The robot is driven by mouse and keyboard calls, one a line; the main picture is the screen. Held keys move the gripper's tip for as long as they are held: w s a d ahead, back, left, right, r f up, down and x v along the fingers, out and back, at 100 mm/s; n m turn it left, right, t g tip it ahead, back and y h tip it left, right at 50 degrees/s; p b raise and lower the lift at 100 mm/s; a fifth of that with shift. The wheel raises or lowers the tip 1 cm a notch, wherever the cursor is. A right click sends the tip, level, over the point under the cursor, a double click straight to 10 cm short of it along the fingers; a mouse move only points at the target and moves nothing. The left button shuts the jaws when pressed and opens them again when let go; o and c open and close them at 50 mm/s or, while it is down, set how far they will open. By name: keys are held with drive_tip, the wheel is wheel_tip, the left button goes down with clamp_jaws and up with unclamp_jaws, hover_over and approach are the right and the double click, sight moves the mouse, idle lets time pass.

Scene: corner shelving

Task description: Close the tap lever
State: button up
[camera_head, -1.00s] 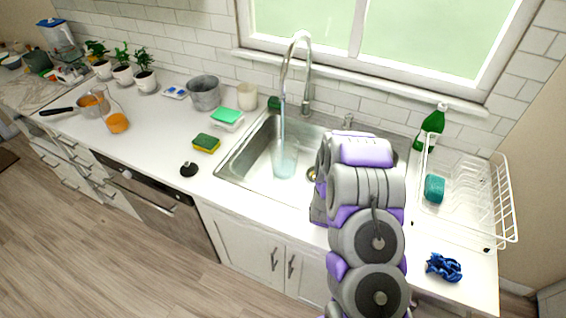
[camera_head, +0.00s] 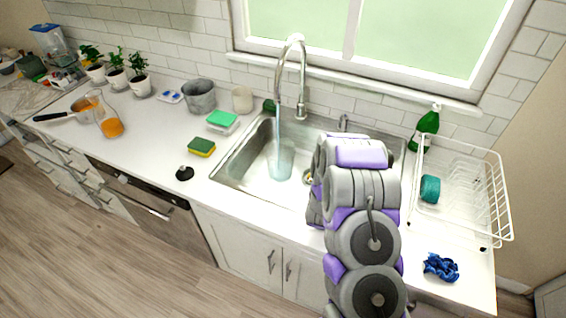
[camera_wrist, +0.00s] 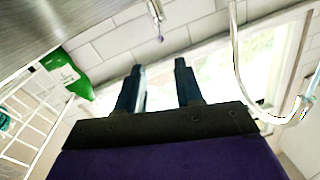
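The tap (camera_head: 301,85) arches over the sink, and a stream of water falls from its spout. The small metal tap lever (camera_head: 343,123) stands right of the tap, behind my arm. In the wrist view, a slim metal piece that looks like the lever (camera_wrist: 155,12) is at the top, beyond my fingertips. The curved tap (camera_wrist: 238,60) is at the right there. My gripper (camera_wrist: 159,70) is open, with an empty gap between its two dark fingers, apart from the lever. My arm hides the gripper in the head view.
A clear glass (camera_head: 281,162) stands in the sink (camera_head: 240,165) under the water. A green bottle (camera_head: 424,127) and a white dish rack (camera_head: 497,195) stand to the right. A blue cloth (camera_head: 441,267) lies at the front right. The left counter has sponges and pots.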

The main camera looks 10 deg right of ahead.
sight(343, 125)
drive_tip(key=shift+w+d, duration=0.1)
drive_tip(key=c, duration=0.3)
drive_tip(key=w+d+f+g, duration=0.1)
drive_tip(key=d, duration=0.1)
drive_tip(key=w+d+f+g, duration=0.1)
drive_tip(key=w+d+g, duration=0.1)
drive_tip(key=w+d+f+m+g+p, duration=0.1)
drive_tip(key=w+d+f, duration=0.1)
drive_tip(key=shift+d+f+g, duration=0.1)
drive_tip(key=shift+d+g, duration=0.05)
drive_tip(key=shift+g, duration=0.25)
clamp_jaws()
drive_tip(key=w+d+r+n+g+y+p, duration=0.1)
drive_tip(key=w+d+r+n+g+y, duration=0.2)
drive_tip(key=d+y, duration=0.4)
drive_tip(key=s+d+r+n+g+y+p, duration=0.1)
drive_tip(key=s+d+r+n+y, duration=0.2)
drive_tip(key=r, duration=0.6)
drive_tip(key=w+a+f+m+y+b, duration=0.1)
drive_tip(key=w+a+f, duration=0.5)
drive_tip(key=w, duration=0.1)
drive_tip(key=shift+w+a+f, duration=0.15)
drive_tip(key=shift+w, duration=0.1)
